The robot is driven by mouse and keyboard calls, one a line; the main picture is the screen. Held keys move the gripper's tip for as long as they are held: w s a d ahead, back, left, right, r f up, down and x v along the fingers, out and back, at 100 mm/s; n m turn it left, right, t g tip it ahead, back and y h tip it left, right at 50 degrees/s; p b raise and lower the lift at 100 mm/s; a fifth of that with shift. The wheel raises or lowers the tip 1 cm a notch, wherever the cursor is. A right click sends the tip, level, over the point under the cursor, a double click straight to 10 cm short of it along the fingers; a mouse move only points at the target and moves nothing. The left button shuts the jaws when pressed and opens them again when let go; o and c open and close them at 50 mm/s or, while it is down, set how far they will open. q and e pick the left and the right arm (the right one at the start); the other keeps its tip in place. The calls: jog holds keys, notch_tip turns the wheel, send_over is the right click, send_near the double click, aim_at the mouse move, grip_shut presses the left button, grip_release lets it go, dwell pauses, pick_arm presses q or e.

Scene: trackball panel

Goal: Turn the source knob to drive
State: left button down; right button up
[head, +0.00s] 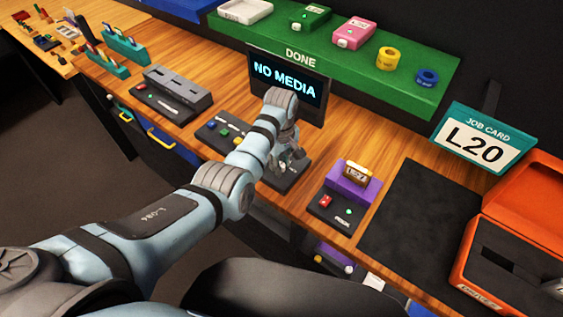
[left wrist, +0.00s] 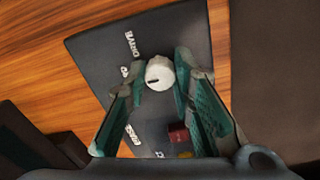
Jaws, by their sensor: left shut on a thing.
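The source knob (left wrist: 160,73) is a small white round knob with a dark pointer mark, seen in the left wrist view. It stands on a dark panel (left wrist: 88,48) with white labels. The "DRIVE" label (left wrist: 133,46) is up and to the left of the knob, and other labels sit lower. The pointer mark faces roughly left in that view, not clearly at "DRIVE". My left gripper (left wrist: 158,78) has its green-padded fingers shut on the knob. In the head view my left gripper (head: 290,158) is over the panel (head: 288,180) and hides the knob.
A monitor (head: 287,86) reading "NO MEDIA" stands behind the panel. Button panels stand left (head: 220,132) and right (head: 335,212). A green "DONE" shelf (head: 420,63), a job card "L20" (head: 482,138) and an open orange case (head: 540,170) are nearby. A dark mat (head: 405,230) lies clear.

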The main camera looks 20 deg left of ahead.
pick_arm(q)
jog(key=shift+m, duration=0.4)
jog(key=m, duration=0.5)
jog(key=shift+m, duration=0.3)
jog(key=m, duration=0.5)
jog(key=shift+a, duration=0.1)
jog(key=shift+m, duration=0.4)
jog(key=c, duration=1.4)
grip_release()
jog(key=shift+s, duration=0.1)
